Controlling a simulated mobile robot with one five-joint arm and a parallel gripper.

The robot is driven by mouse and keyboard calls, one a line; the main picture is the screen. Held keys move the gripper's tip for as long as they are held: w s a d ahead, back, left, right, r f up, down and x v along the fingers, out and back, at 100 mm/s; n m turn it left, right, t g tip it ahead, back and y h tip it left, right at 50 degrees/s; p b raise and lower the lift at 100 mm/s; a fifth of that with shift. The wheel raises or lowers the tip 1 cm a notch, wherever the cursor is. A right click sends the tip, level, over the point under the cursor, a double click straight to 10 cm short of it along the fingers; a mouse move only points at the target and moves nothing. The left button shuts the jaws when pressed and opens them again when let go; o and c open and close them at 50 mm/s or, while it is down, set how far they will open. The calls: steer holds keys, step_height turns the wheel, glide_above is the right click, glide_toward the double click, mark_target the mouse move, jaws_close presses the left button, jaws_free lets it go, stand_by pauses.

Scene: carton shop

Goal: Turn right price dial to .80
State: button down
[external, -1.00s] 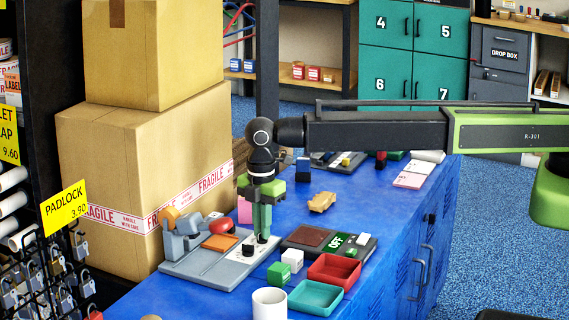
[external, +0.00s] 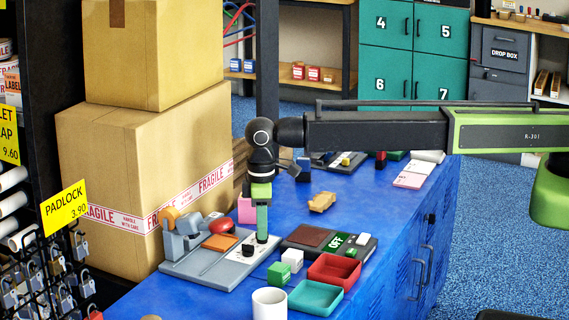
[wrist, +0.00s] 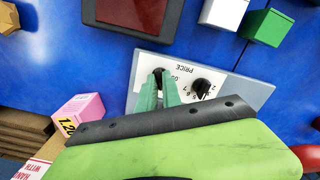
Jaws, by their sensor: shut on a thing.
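A pale price plate marked PRICE (wrist: 185,62) is at the end of the grey machine (external: 190,268); its lettering is upside down in the wrist view. The right price dial (wrist: 158,72) is a small black knob, mostly hidden between my green fingers. My gripper (wrist: 158,80) points down and is shut on this dial; in the external view its fingertips (external: 262,240) meet the plate. A "00" mark shows beside the dial, but I cannot read its setting. The left price dial (wrist: 201,86) is a black knob with numbers around it, close beside my fingers, and also shows externally (external: 248,250).
A white cube (external: 292,260) and green cube (external: 279,274) stand close to the plate. A dark device with a brown pad (external: 307,237), a red tray (external: 335,269), a teal tray (external: 316,298) and a white mug (external: 270,304) are nearby. Large cartons (external: 130,160) stand at left.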

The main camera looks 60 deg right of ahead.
steer(key=m, duration=0.5)
steer(key=shift+m, duration=0.3)
steer(key=m, duration=0.5)
steer(key=shift+m, duration=0.4)
steer(key=c, duration=1.5)
jaws_free()
steer(key=shift+c, duration=0.2)
step_height(320, 180, up, 17)
steer(key=p, duration=1.7)
steer(key=shift+r, duration=0.2)
